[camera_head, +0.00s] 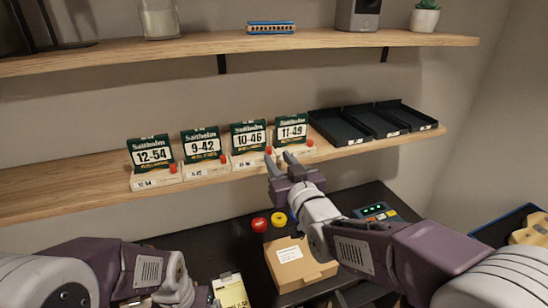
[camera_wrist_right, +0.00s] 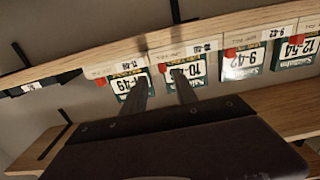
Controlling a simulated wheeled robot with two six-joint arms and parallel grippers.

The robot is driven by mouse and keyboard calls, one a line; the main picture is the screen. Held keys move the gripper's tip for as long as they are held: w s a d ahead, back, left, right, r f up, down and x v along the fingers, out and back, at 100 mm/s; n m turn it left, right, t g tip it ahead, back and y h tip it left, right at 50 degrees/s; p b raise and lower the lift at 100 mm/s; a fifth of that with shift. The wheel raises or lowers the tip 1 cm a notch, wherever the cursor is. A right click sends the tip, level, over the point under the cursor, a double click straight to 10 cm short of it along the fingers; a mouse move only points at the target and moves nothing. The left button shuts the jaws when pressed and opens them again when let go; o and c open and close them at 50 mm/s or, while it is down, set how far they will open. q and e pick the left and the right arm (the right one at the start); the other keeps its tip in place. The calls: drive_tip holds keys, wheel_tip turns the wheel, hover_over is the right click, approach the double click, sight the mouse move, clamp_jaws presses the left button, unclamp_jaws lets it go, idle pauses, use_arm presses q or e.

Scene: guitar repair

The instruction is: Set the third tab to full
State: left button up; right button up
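Four card boxes stand in a row on the lower shelf, marked 12-54 (camera_head: 153,152), 9-42 (camera_head: 204,145), 10-46 (camera_head: 249,136) and 11-49 (camera_head: 292,131). Each has a small red tab at its right front. The third tab (camera_head: 268,150), on the 10-46 box, also shows in the right wrist view (camera_wrist_right: 162,67). My right gripper (camera_head: 279,157) is open and empty in front of that box. In the right wrist view its fingertips lie either side of the third tab; contact cannot be told. My left arm shows at lower left; its fingers are not visible.
Black trays (camera_head: 345,128) sit right of the boxes on the lower shelf (camera_head: 60,190). An upper shelf (camera_head: 120,52) runs above.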

drive_tip(key=v, duration=0.5)
drive_tip(key=shift+w+d+b, duration=0.1)
drive_tip(key=shift+d+b, duration=0.05)
drive_tip(key=shift+b, duration=0.2)
drive_tip(key=s+d+f+m+g+h, duration=0.15)
drive_tip(key=d+f+g+h, duration=0.35)
drive_tip(key=f, duration=0.6)
drive_tip(key=s+d+f+m+g, duration=0.1)
drive_tip(key=d+f+m+g, duration=0.15)
drive_tip(key=d+f, duration=0.65)
drive_tip(key=s+f+g, duration=0.8)
drive_tip(key=s+f, duration=0.2)
drive_tip(key=s, duration=0.5)
drive_tip(key=shift+s+a+f, duration=0.2)
drive_tip(key=shift+s+a, duration=0.05)
drive_tip(key=shift+a, duration=0.2)
